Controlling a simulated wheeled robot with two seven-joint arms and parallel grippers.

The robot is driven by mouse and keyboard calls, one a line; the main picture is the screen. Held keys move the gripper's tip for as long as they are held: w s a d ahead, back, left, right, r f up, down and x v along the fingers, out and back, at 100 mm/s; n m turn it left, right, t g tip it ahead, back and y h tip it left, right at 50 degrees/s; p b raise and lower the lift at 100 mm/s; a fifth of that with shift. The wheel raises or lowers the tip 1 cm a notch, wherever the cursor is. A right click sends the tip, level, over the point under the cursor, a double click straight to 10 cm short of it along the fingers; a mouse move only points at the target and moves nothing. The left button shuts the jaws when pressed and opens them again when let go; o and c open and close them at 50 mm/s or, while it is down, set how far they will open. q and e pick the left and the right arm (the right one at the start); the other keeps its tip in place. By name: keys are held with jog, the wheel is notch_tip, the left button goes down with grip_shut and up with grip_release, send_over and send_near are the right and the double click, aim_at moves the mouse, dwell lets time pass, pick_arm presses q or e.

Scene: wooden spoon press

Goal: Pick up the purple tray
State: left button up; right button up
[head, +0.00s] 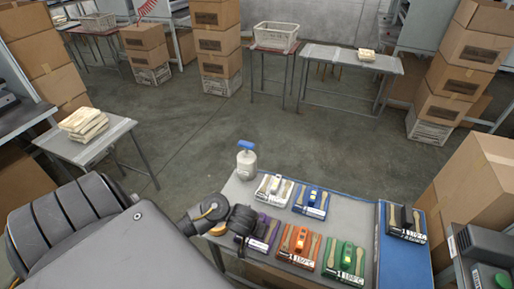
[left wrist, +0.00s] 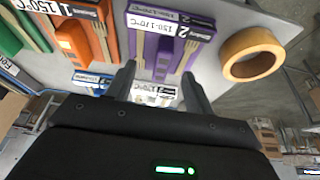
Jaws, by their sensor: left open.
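The purple tray (head: 264,231) lies on the grey table, at the left end of the front row of trays. In the left wrist view the purple tray (left wrist: 171,37) carries labels reading "2" and "150-170°C". My left gripper (left wrist: 159,70) is open, with its two fingers apart at the tray's near end and nothing held between them. In the head view my left gripper (head: 240,222) is at the tray's left side and covers part of it. Contact with the tray cannot be told. My right gripper is not in view.
An orange tray (head: 298,245) and a green tray (head: 343,260) sit to the right. White (head: 273,187) and blue (head: 311,201) trays stand behind. A tape roll (left wrist: 252,54) lies beside the purple tray. A white bottle with blue top (head: 246,162) stands at the table's back left.

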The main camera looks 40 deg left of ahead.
pick_arm(q)
jog(key=w+f+b, duration=0.1)
jog(key=a+f+b, duration=0.1)
jog(key=b, duration=0.1)
jog(key=w+f+b, duration=0.1)
jog(key=f, duration=0.1)
jog(key=shift+w+a+b, duration=0.3)
jog(key=shift+a+b, duration=0.05)
jog(key=shift+w, duration=0.1)
jog(key=b+x, duration=0.3)
jog(key=x, duration=0.1)
jog(key=shift+w+a+f+b, duration=0.1)
jog(key=shift+a+f+b, duration=0.1)
jog(key=shift+f+b, duration=0.15)
jog(key=shift+w+f, duration=0.2)
jog(key=shift+s+r, duration=0.1)
jog(key=shift+c, duration=1)
grip_shut()
